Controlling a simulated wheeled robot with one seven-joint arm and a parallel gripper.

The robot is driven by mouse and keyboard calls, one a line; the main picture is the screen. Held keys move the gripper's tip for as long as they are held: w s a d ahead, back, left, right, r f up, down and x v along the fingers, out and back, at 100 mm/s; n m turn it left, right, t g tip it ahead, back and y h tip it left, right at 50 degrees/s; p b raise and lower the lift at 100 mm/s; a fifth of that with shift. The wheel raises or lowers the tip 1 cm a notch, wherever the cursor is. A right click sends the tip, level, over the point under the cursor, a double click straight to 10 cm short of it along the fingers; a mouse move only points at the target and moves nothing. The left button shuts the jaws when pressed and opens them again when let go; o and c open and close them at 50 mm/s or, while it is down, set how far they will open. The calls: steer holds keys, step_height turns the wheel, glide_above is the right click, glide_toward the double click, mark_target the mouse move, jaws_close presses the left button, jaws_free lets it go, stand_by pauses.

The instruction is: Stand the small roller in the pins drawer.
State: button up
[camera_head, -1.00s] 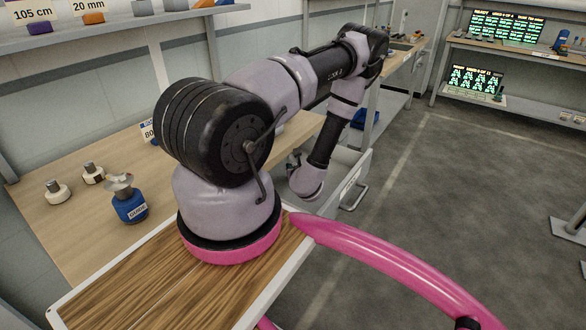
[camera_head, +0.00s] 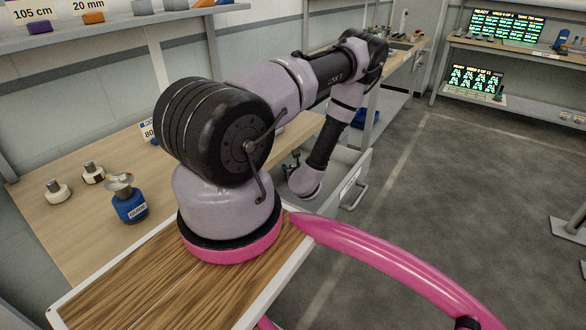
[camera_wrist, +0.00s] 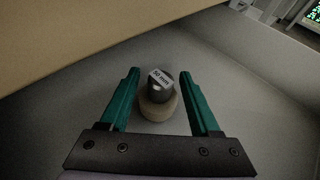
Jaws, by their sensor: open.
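In the wrist view a small roller (camera_wrist: 158,104), with a cream base and a dark grey top labelled "50 mm", appears upright on the floor of a grey open drawer (camera_wrist: 275,55). My gripper (camera_wrist: 161,72) has its two teal fingers wide apart, one on each side of the roller, with visible gaps and no grip on it. In the head view the open drawer (camera_head: 352,178) sticks out from the bench at right. My wrist covers much of it there, and the roller is hidden.
The bench edge (camera_wrist: 100,35) overhangs the drawer at upper left in the wrist view. Open floor (camera_head: 450,190) lies to the right.

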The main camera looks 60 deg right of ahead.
steer(key=v, duration=1.2)
steer(key=shift+r, duration=0.1)
steer(key=shift+d, duration=0.1)
